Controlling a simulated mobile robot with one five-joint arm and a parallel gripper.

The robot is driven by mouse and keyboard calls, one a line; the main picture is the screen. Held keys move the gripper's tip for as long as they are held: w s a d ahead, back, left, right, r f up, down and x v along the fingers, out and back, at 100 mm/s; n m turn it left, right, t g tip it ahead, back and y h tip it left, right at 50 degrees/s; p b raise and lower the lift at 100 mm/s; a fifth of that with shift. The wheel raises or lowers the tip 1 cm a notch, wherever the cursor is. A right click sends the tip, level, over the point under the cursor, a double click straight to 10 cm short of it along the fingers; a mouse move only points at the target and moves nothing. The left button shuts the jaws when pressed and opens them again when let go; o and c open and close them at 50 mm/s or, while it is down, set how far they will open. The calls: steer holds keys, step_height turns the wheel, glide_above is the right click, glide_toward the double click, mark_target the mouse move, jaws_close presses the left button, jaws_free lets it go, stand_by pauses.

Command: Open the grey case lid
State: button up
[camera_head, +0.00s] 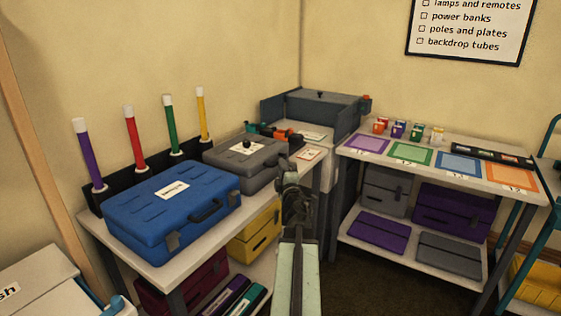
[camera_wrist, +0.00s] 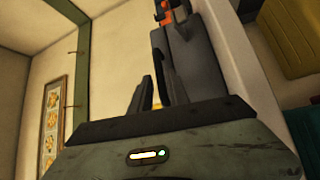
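The grey case (camera_head: 240,168) lies on the left table, to the right of a blue case. Its lid looks closed, with a white label and a small dark knob on top. My gripper (camera_head: 292,168) is at the case's right end, very near it, and my arm hides part of that end. In the wrist view, two dark fingers (camera_wrist: 150,95) stand apart with a gap between them. A dark grey body, seemingly the grey case (camera_wrist: 196,65), is just right of them. I cannot tell whether a finger touches it.
The blue case (camera_head: 170,215) fills the table's near part. Four coloured tubes (camera_head: 169,125) stand behind it. Small orange and teal items (camera_head: 283,134) lie beyond the grey case. A yellow case (camera_head: 257,232) is below. A second table (camera_head: 440,152) with coloured mats stands right.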

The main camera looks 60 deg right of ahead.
steer(key=x, duration=0.5)
steer(key=shift+s+d, duration=0.1)
steer(key=shift+s, duration=0.05)
jaws_close()
stand_by(1.1)
